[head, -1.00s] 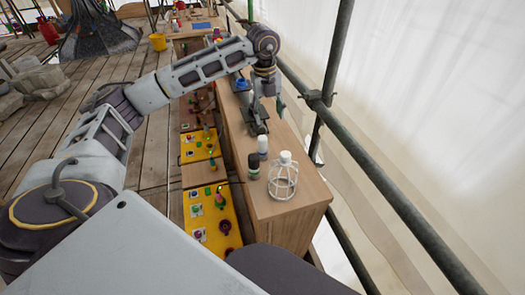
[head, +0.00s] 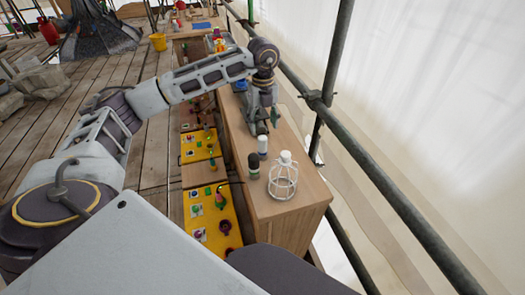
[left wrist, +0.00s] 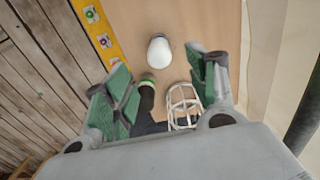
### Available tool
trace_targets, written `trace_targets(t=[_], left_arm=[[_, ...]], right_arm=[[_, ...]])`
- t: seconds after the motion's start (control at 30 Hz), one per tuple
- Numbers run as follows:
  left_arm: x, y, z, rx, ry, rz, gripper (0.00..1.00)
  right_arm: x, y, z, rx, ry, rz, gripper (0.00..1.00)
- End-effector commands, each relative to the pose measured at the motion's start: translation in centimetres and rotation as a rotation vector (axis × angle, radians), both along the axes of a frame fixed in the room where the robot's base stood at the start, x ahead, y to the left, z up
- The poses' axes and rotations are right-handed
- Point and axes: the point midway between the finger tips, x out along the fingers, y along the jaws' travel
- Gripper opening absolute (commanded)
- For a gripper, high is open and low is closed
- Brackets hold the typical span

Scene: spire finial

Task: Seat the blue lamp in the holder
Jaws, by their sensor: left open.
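My left gripper (head: 267,124) hangs over the wooden bench top with its fingers pointing down, open and empty. In the left wrist view a white-domed piece (left wrist: 158,50) stands beyond and between the green finger pads, clear of them. It stands on the bench in the head view (head: 262,145). A small blue thing (head: 241,85) shows on the bench behind the gripper, partly hidden; I cannot tell whether it is the blue lamp. Yellow panels (head: 226,238) along the bench's left side carry several coloured fittings; I cannot make out which is the holder.
A dark, green-ringed cylinder (head: 254,163) and a white wire cage (head: 284,175) stand at the near end of the bench (head: 300,202). A scaffold rail (head: 385,185) and pale sheeting run along the right. A yellow bucket (head: 158,42) is far back on the plank floor.

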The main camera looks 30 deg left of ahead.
Motion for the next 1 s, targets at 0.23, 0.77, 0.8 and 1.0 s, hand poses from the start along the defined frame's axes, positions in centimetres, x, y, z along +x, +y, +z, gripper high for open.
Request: trace_targets(t=[0.23, 0.77, 0.8, 1.0], left_arm=[[-0.1, 0.0, -3.4, 0.001, 0.003, 0.000, 0.58], [0.0, 0.0, -5.4, 0.001, -0.001, 0.000, 0.58], [0.0, 0.0, -5.4, 0.001, -0.001, 0.000, 0.58], [-0.1, 0.0, -6.1, 0.001, 0.002, 0.001, 0.58]], right_arm=[[0.0, 0.0, 0.0, 0.000, 0.000, 0.000, 0.40], [-0.1, 0.0, 0.0, 0.000, 0.001, 0.000, 0.40], [-0.1, 0.0, 0.0, 0.000, 0.001, 0.000, 0.40], [-0.1, 0.0, 0.1, 0.000, 0.000, 0.000, 0.40]])
